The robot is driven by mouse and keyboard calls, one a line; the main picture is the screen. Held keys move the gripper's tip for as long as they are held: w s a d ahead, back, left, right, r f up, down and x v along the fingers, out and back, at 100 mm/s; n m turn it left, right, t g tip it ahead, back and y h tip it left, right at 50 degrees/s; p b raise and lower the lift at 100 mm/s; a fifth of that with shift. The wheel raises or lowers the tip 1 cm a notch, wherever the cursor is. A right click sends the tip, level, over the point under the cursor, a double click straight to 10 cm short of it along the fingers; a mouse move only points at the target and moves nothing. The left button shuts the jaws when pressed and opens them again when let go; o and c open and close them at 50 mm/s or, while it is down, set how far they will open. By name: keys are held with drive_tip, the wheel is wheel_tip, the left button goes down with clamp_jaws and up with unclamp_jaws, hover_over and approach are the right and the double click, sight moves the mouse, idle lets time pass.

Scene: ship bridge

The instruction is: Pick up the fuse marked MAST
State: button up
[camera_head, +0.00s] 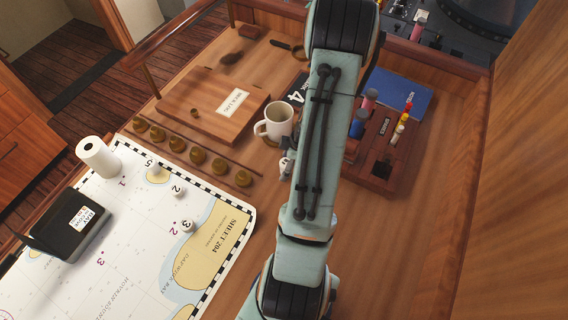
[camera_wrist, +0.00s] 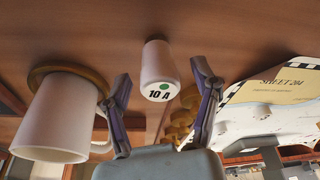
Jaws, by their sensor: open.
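A white, tapered fuse-like piece (camera_wrist: 160,72) marked "10 A" with a green dot stands between the fingers of my gripper (camera_wrist: 160,76) in the wrist view. The fingers are apart, and I see no contact with it. No MAST marking is readable on it. In the head view a small white piece (camera_head: 285,166) shows beside my arm, which hides most of my gripper. A fuse box (camera_head: 372,181) at the right holds several coloured fuses; no MAST label is legible.
A white mug (camera_head: 274,122) stands close left of my arm. A wooden board (camera_head: 205,105) and a row of brass knobs (camera_head: 197,157) lie farther left. A chart (camera_head: 120,245) carries numbered pieces. A blue book (camera_head: 400,92) lies behind the box. The right front desk is clear.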

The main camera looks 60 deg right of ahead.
drive_tip(key=shift+x, duration=1.05)
clamp_jaws()
